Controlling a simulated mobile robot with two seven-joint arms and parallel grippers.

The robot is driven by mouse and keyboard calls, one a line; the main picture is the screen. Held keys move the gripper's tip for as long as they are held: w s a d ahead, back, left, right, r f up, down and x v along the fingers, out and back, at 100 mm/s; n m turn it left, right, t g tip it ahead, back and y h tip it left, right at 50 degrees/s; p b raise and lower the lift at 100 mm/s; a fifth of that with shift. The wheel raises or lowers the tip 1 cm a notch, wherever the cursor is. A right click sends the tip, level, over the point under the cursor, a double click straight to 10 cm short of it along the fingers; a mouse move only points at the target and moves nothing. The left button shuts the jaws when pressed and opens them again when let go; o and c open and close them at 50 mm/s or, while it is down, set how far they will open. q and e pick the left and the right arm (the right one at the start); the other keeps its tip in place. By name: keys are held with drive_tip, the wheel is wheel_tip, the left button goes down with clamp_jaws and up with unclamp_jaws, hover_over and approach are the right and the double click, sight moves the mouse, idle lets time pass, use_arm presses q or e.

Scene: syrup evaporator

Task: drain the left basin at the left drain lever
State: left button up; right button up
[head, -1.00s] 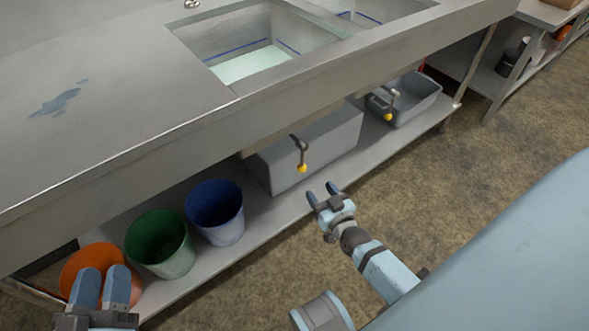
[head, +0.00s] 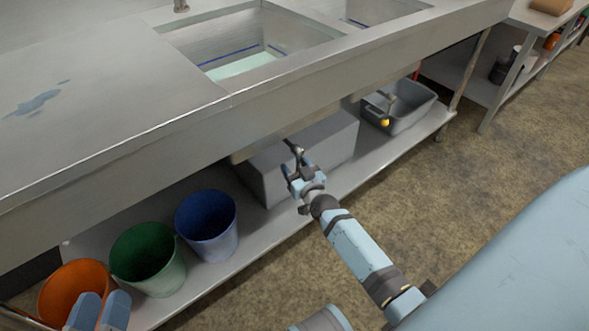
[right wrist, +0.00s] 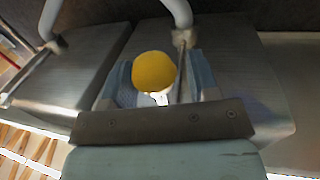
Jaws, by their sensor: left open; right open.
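The left basin (head: 250,64) is sunk in the steel counter and holds pale liquid with a blue line around its walls. The left drain lever (head: 294,147) hangs below the counter's front edge. My right gripper (head: 296,170) is at the lever and hides its yellow knob in the head view. In the right wrist view the yellow knob (right wrist: 154,71) lies between the two open fingers; I cannot tell if they touch it. My left gripper (head: 99,308) is at the lower left, in front of the orange bucket, partly cut off by the frame, open and empty.
A grey bin (head: 330,140) stands on the lower shelf under the left lever. Orange (head: 70,280), green (head: 148,258) and blue (head: 207,225) buckets stand to its left. A second yellow-knobbed lever (head: 386,121) hangs over an open grey tub (head: 410,100).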

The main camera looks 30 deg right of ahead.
drive_tip(key=shift+w, duration=0.25)
clamp_jaws()
drive_tip(key=shift+r, duration=0.1)
